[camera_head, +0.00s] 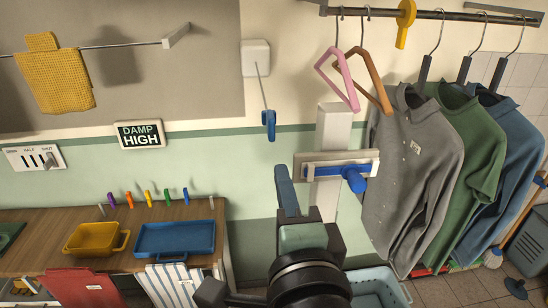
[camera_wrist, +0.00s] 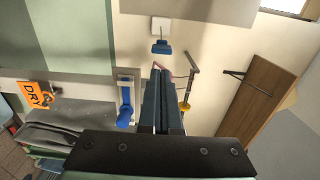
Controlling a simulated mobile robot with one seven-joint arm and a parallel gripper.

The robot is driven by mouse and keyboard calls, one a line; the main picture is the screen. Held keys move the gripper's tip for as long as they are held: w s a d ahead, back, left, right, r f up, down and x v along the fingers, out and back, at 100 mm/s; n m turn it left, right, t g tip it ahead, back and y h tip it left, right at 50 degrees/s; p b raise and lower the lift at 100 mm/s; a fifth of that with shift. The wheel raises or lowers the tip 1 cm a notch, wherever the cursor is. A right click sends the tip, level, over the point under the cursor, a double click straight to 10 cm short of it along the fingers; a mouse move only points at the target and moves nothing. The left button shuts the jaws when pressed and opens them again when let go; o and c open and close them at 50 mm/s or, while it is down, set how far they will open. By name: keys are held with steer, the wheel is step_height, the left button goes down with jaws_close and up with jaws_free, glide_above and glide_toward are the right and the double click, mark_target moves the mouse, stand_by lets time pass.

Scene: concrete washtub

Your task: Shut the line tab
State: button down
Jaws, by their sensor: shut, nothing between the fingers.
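No part is labelled as the line tab. In the head view, a white wall box (camera_head: 255,58) has a thin cord or rod running down to a blue pull (camera_head: 268,124). The box (camera_wrist: 161,25) and blue pull (camera_wrist: 162,47) also show ahead of my gripper in the wrist view. A pale wall plate (camera_head: 312,165) carries a blue bar with a round knob (camera_head: 354,180); the knob also shows in the wrist view (camera_wrist: 125,118). My gripper (camera_head: 283,170) is shut and empty, left of the plate and below the pull. Its fingers (camera_wrist: 160,72) lie together, touching neither blue part visibly.
Shirts (camera_head: 415,150) and two empty hangers (camera_head: 340,75) hang at right. A wooden counter (camera_head: 60,222) at left holds a yellow tray (camera_head: 92,240) and blue tray (camera_head: 175,240). A DAMP HIGH sign (camera_head: 139,134) and a marked slider panel (camera_head: 34,158) are on the wall.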

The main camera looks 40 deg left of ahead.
mark_target(271, 133)
steer(key=p+x, duration=0.3)
steer(key=x, duration=0.6)
steer(key=shift+r+p, duration=0.2)
steer(key=shift+p, duration=0.15)
steer(key=shift+w+a+f, duration=0.15)
steer(key=shift+w+a, duration=0.2)
steer(key=shift+a, duration=0.05)
